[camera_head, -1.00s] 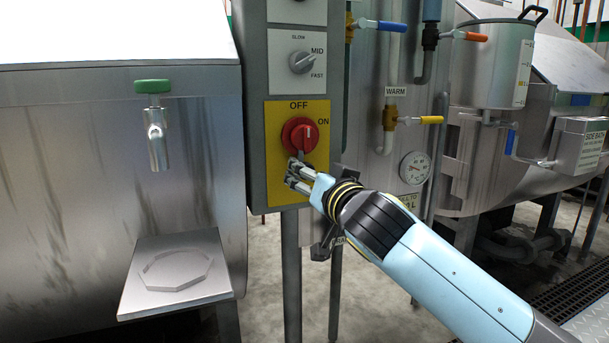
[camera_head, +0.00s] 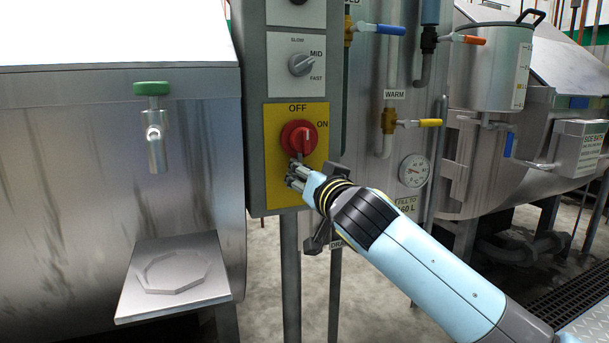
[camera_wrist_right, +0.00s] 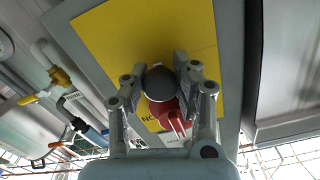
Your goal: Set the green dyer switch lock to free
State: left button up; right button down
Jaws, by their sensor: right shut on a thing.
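A red rotary switch (camera_head: 298,134) sits on a yellow plate (camera_head: 272,118) marked OFF at the top and ON at the right. A small grey lock part shows at the lower edge of the red knob. My right gripper (camera_head: 293,174) is at this lower edge. In the right wrist view its fingers (camera_wrist_right: 162,88) are shut on a dark grey rounded lock part (camera_wrist_right: 159,82), one finger on each side. The red knob (camera_wrist_right: 170,116) shows beside it. The fingers partly hide the lock, and its setting cannot be read. My left gripper is out of view.
A grey speed dial (camera_head: 301,63) is above the yellow plate on the same panel. Pipes with a yellow-handled valve (camera_head: 420,123) and a gauge (camera_head: 414,170) are to the right. A green-handled tap (camera_head: 153,90) and a metal shelf (camera_head: 212,250) are at the left.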

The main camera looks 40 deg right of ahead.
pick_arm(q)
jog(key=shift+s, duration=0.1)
pick_arm(e)
jog(key=shift+f, duration=0.15)
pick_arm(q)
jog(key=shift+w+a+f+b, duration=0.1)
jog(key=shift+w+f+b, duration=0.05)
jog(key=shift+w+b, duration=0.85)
pick_arm(e)
notch_tip(320, 180, down, 2)
jog(key=shift+f, duration=0.1)
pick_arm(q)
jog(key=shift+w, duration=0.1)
pick_arm(e)
jog(key=c, duration=1)
grip_release()
jog(key=shift+o, duration=0.2)
jog(key=v, duration=1.2)
